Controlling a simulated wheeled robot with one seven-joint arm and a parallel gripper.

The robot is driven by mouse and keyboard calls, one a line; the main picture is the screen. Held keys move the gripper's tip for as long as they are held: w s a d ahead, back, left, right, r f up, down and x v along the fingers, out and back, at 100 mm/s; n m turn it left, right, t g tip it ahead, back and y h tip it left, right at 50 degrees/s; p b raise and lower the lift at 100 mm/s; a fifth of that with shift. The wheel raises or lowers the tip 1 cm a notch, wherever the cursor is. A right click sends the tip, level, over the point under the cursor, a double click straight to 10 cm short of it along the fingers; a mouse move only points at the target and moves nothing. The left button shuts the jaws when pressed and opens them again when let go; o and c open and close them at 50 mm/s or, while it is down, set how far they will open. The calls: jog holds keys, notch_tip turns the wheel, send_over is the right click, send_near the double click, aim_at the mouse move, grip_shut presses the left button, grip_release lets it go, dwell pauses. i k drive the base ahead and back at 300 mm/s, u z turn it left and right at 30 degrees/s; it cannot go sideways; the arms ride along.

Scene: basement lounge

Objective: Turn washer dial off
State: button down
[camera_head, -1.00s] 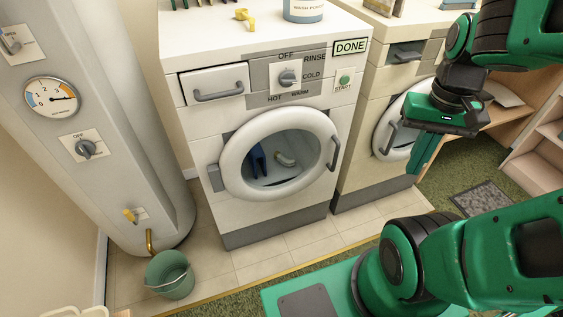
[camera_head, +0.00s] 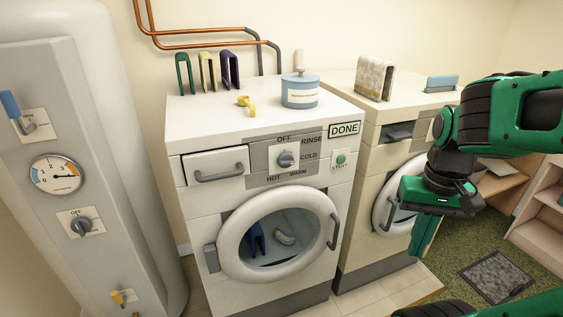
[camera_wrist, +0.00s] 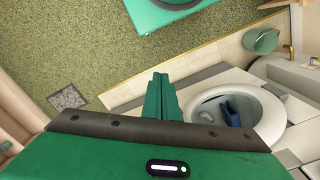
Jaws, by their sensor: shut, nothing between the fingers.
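The washer (camera_head: 200,146) stands in the middle of the head view with its round door closed. Its grey dial (camera_head: 287,159) sits on the upper front panel, ringed by the labels OFF, RINSE, COLD, WARM and HOT. Which label the dial points to is too small to tell surely. My gripper (camera_head: 423,238) is shut and empty. It hangs fingers down, to the right of the washer and lower than the dial, in front of the second machine. In the wrist view my shut fingers (camera_wrist: 160,92) point toward the floor beside the washer door (camera_wrist: 270,103); the dial is not visible there.
A START button (camera_head: 341,160) and DONE sign (camera_head: 344,129) are right of the dial. A drawer (camera_head: 217,167) is left of it. A boiler with its own OFF dial (camera_head: 81,226) stands at left. A second machine (camera_head: 362,178) stands at right. Floor in front is clear.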

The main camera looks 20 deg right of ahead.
aim_at(285, 160)
jog(key=k, duration=1.15)
jog(key=z, duration=0.45)
jog(key=i, duration=0.7)
